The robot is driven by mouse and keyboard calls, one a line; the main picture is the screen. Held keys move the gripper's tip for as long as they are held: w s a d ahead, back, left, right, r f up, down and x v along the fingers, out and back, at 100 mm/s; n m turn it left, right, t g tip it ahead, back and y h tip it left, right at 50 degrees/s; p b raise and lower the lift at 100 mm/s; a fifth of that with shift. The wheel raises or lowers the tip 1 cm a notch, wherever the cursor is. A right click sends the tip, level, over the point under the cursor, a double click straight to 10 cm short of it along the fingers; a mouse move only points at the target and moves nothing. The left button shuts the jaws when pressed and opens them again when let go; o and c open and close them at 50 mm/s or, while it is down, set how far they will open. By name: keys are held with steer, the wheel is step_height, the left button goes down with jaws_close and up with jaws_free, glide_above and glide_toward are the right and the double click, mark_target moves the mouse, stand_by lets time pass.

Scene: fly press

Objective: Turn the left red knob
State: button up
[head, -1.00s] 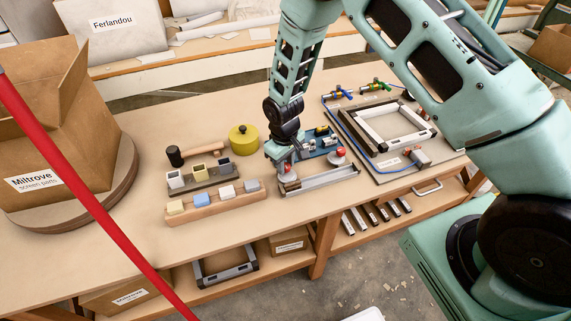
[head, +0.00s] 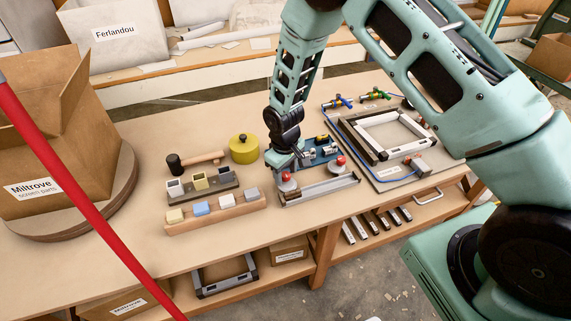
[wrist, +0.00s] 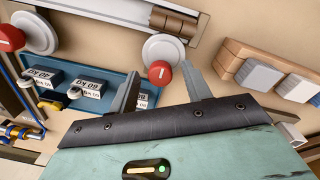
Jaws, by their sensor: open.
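The left red knob (head: 286,177) sits on a round light-grey base at the left end of the grey metal fixture (head: 320,190). In the wrist view the same knob (wrist: 160,73) shows between the two grey fingers, with its round base beyond it. My gripper (head: 290,167) is at this knob in the head view. In the wrist view my gripper (wrist: 161,77) is open, one finger on each side of the knob; I cannot tell whether either touches it. A second red knob (head: 340,160) stands to the right; it also shows in the wrist view (wrist: 11,37).
A blue tray (head: 322,152) with small labelled blocks lies close behind the fixture. Wooden block racks (head: 215,213) and a yellow pot (head: 243,149) stand to the left. A framed board (head: 395,140) lies to the right. The bench front is mostly bare.

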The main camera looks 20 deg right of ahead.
mark_target(284, 176)
step_height(284, 176, up, 17)
steer(key=b, duration=0.2)
steer(key=shift+s+a+r+b, duration=0.15)
steer(key=shift+a+r+b, duration=0.05)
steer(key=shift+a+b, duration=0.15)
stand_by(0.3)
